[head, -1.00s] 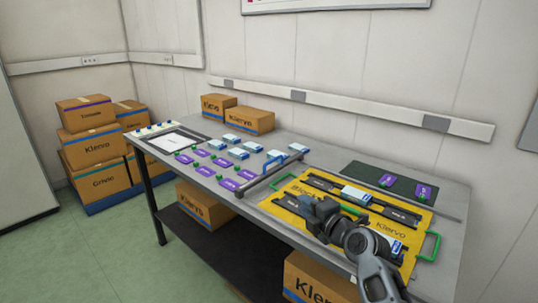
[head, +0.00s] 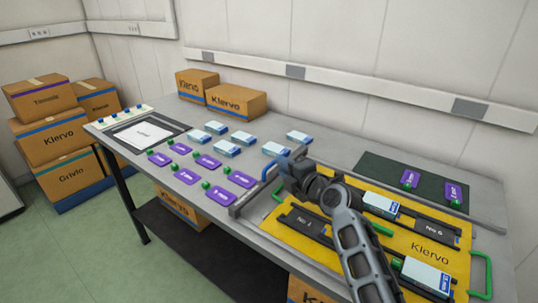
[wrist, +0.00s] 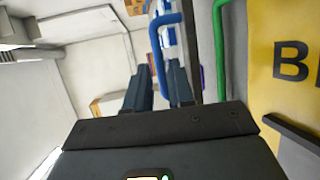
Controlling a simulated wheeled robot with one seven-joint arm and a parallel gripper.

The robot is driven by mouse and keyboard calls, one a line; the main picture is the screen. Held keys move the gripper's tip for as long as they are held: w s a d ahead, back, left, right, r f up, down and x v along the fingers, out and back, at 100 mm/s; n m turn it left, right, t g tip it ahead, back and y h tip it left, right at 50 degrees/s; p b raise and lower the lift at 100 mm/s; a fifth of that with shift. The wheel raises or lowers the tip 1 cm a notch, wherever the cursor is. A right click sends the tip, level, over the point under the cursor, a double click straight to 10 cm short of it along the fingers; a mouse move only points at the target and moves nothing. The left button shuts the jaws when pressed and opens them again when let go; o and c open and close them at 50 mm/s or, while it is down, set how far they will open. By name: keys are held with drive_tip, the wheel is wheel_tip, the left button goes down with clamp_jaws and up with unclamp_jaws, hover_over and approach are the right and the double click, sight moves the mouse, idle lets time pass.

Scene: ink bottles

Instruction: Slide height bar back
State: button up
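The height bar (head: 240,206) is a long grey bar lying across the table, left of the yellow board. Its blue handle (head: 268,170) stands up from it. My gripper (head: 284,166) is at the handle, near the bar's far end, and partly hides both. In the wrist view the two dark fingers (wrist: 160,80) are apart, and the blue handle (wrist: 154,38) reaches down into the gap between them. I cannot tell whether a finger touches it.
The yellow board (head: 430,250) with green handles, black rails and blue-white boxes lies right of the bar. Purple cards (head: 208,161) and several blue-white boxes (head: 243,137) stand left of it. Cardboard boxes (head: 237,101) stand at the back. A dark mat (head: 380,170) lies behind the board.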

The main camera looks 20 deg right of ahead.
drive_tip(key=shift+x, duration=3.35)
drive_tip(key=shift+r, duration=0.1)
clamp_jaws()
